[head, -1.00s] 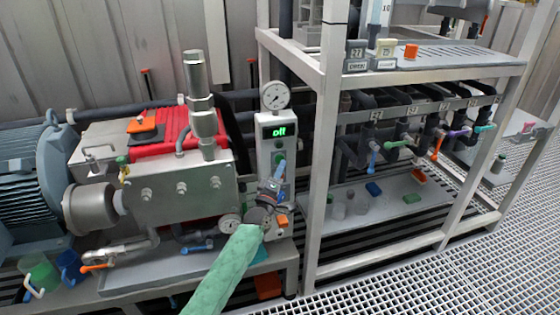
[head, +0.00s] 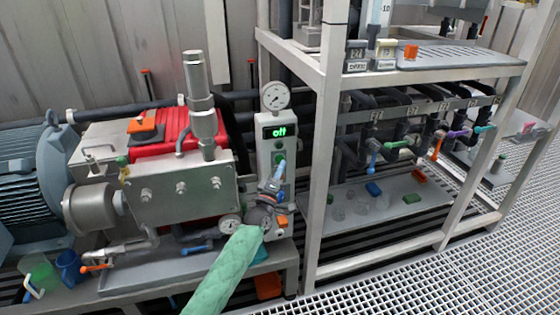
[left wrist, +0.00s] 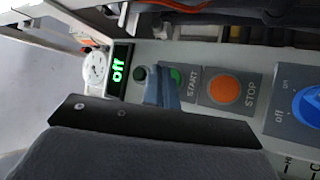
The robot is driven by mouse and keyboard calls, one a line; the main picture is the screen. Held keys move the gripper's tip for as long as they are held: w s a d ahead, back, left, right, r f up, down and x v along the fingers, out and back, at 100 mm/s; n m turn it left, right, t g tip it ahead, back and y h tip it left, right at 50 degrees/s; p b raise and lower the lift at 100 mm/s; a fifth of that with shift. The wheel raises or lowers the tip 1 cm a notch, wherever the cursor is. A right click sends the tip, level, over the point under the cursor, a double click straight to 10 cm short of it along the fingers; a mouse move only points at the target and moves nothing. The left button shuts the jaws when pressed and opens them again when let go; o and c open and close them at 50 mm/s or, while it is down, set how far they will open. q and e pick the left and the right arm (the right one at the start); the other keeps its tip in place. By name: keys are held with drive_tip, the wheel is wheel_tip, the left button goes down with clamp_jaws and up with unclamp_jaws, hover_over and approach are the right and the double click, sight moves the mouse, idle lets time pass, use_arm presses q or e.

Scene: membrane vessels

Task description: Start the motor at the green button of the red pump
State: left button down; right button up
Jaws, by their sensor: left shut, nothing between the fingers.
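The red pump (head: 180,130) stands at the left with a grey steel head in front. Its control box (head: 268,165) has a green display (head: 279,132) reading "off". In the left wrist view the green START button (left wrist: 175,77) is partly covered by the fingers, beside an orange STOP button (left wrist: 224,89). My left gripper (head: 282,163) is shut and empty, its fingertips at the green button; it also shows in the left wrist view (left wrist: 162,80). I cannot tell if the tips touch the button. My right gripper is not in view.
A gauge (head: 275,96) sits on top of the control box. A blue rotary switch (left wrist: 308,105) lies past the STOP button. A metal rack (head: 325,150) with valves stands close on the right. Grating floor (head: 440,275) is free in front.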

use_arm(q)
drive_tip(key=shift+w, duration=0.2)
idle(0.7)
drive_tip(key=shift+w+a, duration=0.1)
drive_tip(key=shift+w, duration=0.1)
idle(0.4)
drive_tip(key=shift+w+a+b, duration=0.15)
drive_tip(key=shift+w+b, duration=0.25)
drive_tip(key=shift+b, duration=0.05)
idle(0.4)
idle(0.3)
drive_tip(key=shift+s+d+p, duration=0.25)
drive_tip(key=shift+s+p, duration=0.2)
drive_tip(key=shift+s, duration=0.35)
